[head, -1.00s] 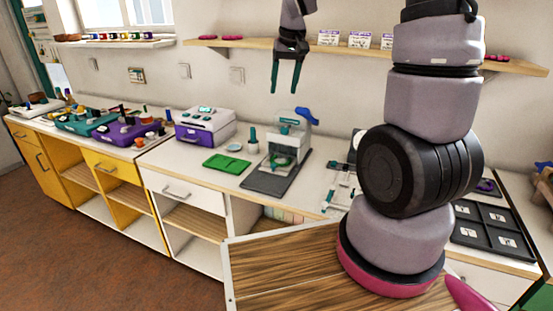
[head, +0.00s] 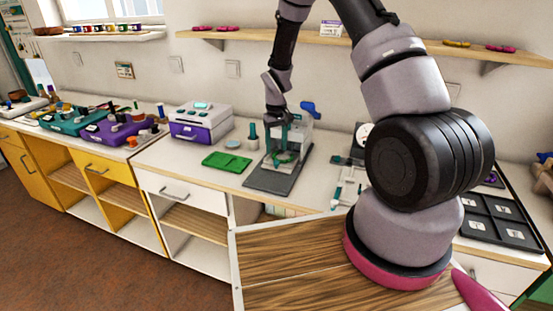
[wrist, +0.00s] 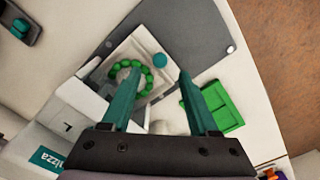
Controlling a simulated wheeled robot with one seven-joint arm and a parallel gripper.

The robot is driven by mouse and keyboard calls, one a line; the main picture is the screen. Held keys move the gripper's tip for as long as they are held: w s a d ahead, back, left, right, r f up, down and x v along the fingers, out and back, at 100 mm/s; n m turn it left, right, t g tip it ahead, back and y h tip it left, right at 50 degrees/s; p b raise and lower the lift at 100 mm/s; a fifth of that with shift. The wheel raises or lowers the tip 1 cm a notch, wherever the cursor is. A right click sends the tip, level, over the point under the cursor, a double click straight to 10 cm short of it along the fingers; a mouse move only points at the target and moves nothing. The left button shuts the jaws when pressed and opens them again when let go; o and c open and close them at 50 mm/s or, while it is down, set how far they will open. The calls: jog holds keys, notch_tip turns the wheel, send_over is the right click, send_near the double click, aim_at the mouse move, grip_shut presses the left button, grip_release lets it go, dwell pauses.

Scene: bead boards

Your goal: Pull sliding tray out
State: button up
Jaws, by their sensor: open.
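The machine (head: 303,135) stands on a dark grey base plate (head: 268,181) on the white counter, with a blue lever at its top right. Low in its front is the light sliding tray, bearing a ring of green beads (head: 285,157). In the wrist view, the pale tray lies over the grey plate (wrist: 195,35); the bead ring (wrist: 148,76) and a round teal knob (wrist: 159,60) at its edge show clearly. My gripper (wrist: 158,73) is open and empty, its teal fingers pointing down. The knob appears just beyond the gap between the fingertips; I see no contact.
A purple and white box (head: 200,121) stands farther left. Small fixtures (head: 347,182) lie to the right. The plate's front part is bare.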

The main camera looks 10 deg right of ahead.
aim_at(276, 162)
notch_tip(276, 162, down, 6)
jog(key=shift+r, duration=0.15)
grip_shut()
dwell(1.5)
